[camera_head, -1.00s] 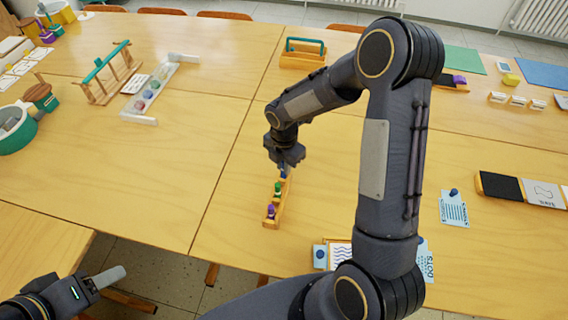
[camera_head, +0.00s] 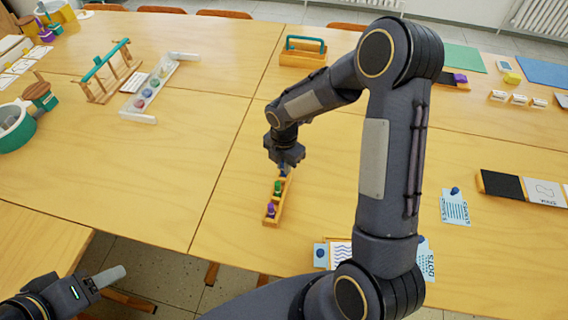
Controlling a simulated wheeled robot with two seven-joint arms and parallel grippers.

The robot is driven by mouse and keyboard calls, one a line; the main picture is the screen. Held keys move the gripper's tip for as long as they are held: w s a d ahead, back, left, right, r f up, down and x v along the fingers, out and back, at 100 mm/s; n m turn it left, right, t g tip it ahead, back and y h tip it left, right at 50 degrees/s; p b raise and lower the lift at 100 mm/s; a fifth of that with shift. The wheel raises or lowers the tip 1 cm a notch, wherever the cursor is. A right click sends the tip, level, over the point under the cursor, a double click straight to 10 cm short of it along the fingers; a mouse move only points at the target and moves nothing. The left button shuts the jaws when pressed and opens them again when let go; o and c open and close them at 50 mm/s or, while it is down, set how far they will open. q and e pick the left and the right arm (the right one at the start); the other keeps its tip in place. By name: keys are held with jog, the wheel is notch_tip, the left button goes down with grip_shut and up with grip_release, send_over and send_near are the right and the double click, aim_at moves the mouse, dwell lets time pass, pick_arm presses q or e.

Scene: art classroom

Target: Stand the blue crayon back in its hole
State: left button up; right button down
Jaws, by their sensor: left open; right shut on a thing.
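The wooden crayon holder (camera_head: 271,222) lies on the table in the middle of the head view. A purple crayon (camera_head: 270,211) stands at its near end and a green crayon (camera_head: 277,188) stands behind it. My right gripper (camera_head: 284,170) points down over the far end of the holder. It is shut on the blue crayon, of which only a small dark bit shows below the fingers. The hole under it is hidden, so I cannot tell how deep the crayon sits. My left gripper (camera_head: 112,277) is open and empty at the lower left, beyond the table edge.
My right arm covers much of the table's right half. A card with a blue knob (camera_head: 320,256) lies near the front edge. The table left of the holder is clear.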

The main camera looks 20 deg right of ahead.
jog(key=shift+f, duration=0.3)
dwell(0.5)
jog(key=c, duration=1.3)
grip_release()
jog(key=shift+o, duration=1.1)
jog(key=shift+r, duration=0.15)
jog(key=shift+r+p, duration=2.15)
jog(key=shift+r, duration=0.7)
